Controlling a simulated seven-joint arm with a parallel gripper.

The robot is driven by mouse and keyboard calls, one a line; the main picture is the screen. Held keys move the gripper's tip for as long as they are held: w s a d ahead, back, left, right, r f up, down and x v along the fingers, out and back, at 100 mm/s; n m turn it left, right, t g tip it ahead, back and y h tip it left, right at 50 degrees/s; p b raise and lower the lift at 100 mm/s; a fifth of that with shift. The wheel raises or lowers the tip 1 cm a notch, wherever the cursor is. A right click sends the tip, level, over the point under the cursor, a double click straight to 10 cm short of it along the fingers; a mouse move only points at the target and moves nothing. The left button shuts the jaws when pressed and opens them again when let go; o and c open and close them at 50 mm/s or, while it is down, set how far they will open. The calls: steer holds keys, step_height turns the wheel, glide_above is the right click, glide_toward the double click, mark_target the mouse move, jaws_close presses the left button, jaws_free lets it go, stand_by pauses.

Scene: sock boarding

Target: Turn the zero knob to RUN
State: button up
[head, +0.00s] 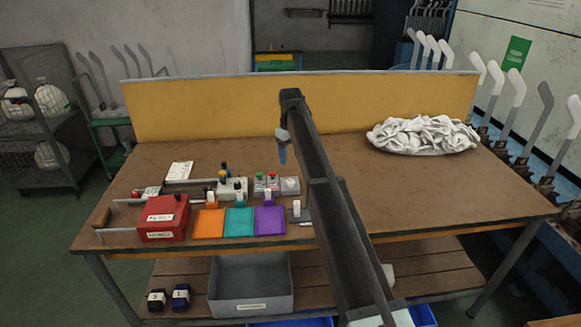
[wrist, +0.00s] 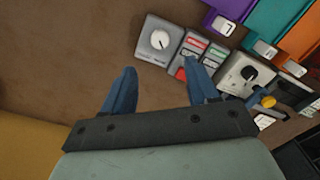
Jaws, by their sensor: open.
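A grey box with a pale round dial (wrist: 160,40) lies ahead of my gripper (wrist: 161,67) in the wrist view; in the head view this box (head: 290,185) is at the right end of a row. Another pale box carries a black knob (wrist: 250,73), further right in the wrist view. I cannot read a zero or RUN label on either. My gripper (head: 282,155) is open and empty, its blue fingers pointing down above the table behind the row. The fingers appear apart from both boxes.
Between the knob boxes stands a button box (head: 266,183) with red and green parts. Orange, teal (head: 239,221) and purple mats lie in front, with a red box (head: 163,217) to the left. A white cloth pile (head: 424,135) lies at the right. The table's middle right is clear.

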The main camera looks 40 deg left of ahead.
steer(key=shift+r, duration=1.7)
steer(key=s+d+f+m+g+h, duration=0.1)
steer(key=s+d+f, duration=0.3)
steer(key=d, duration=0.6)
steer(key=s+d+f+m+h, duration=0.1)
steer(key=s+d+f+m, duration=0.1)
steer(key=d+f, duration=0.6)
steer(key=s+d+f+m+g+h, duration=0.1)
steer(key=s+d+f, duration=0.25)
steer(key=d, duration=0.75)
steer(key=s+d+f+m+g, duration=0.1)
steer(key=s+d+f+m, duration=0.2)
steer(key=d+f, duration=1.05)
steer(key=s+d+f+m+g, duration=0.1)
steer(key=s+d+f+m, duration=0.1)
steer(key=d+f, duration=1.15)
steer(key=s+d+f+m+g+y, duration=0.1)
steer(key=s+d+f+m, duration=0.1)
steer(key=s+d+f, duration=0.2)
steer(key=s+d+f+m+g+y, duration=0.1)
steer(key=s+d+f+m, duration=0.1)
steer(key=s+d+f, duration=0.3)
steer(key=s+d+f+m+y, duration=0.1)
steer(key=s+d+f, duration=0.4)
steer(key=s+d, duration=0.6)
steer(key=s+m, duration=0.1)
steer(key=s, duration=0.7)
steer(key=shift+d+f+m+g, duration=0.15)
steer(key=shift+d+m+g, duration=0.15)
steer(key=shift+d+g, duration=0.1)
